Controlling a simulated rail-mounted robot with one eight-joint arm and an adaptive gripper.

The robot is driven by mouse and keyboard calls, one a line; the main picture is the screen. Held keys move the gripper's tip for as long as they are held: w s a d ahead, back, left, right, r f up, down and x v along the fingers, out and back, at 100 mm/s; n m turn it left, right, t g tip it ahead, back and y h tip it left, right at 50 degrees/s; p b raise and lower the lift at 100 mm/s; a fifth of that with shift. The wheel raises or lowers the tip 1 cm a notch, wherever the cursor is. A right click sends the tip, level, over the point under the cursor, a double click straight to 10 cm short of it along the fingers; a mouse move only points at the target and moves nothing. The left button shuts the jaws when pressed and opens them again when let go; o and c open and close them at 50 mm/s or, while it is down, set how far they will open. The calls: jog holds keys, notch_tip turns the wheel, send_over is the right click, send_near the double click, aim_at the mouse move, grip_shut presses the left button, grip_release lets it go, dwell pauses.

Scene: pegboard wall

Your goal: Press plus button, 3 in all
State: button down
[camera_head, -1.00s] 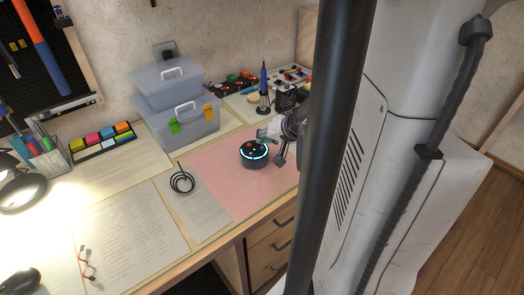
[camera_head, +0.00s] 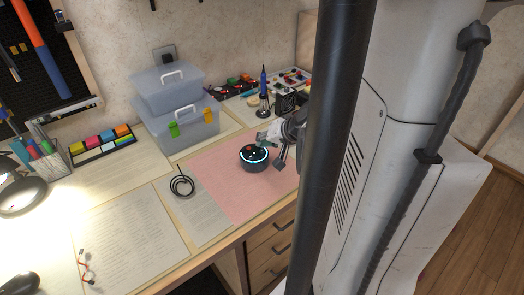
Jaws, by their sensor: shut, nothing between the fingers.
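A round black device (camera_head: 254,158) with a glowing cyan ring and a small red spot on top sits on the pink mat (camera_head: 228,192). Its button markings are too small to read, so I cannot tell which is the plus button. My gripper (camera_head: 264,141) is shut and empty, at the device's upper right edge, with its tips over the top face. I cannot tell whether they touch it. My arm behind the gripper is partly hidden by the dark column.
A coiled black cable (camera_head: 182,186) lies left of the mat. Stacked clear boxes (camera_head: 183,124) stand behind. A soldering iron in its stand (camera_head: 264,100) is at the back. Papers (camera_head: 130,232) cover the front left, with a lamp (camera_head: 20,192) at far left.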

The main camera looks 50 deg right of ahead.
aim_at(263, 151)
dwell(0.3)
jog(key=shift+f+b, duration=0.45)
jog(key=shift+b, duration=0.05)
jog(key=shift+f, duration=0.25)
dwell(0.5)
jog(key=shift+r, duration=0.1)
dwell(0.3)
jog(key=shift+r+p, duration=0.3)
jog(key=shift+r, duration=0.35)
notch_tip(263, 151, up, 5)
jog(key=p, duration=0.4)
dwell(0.9)
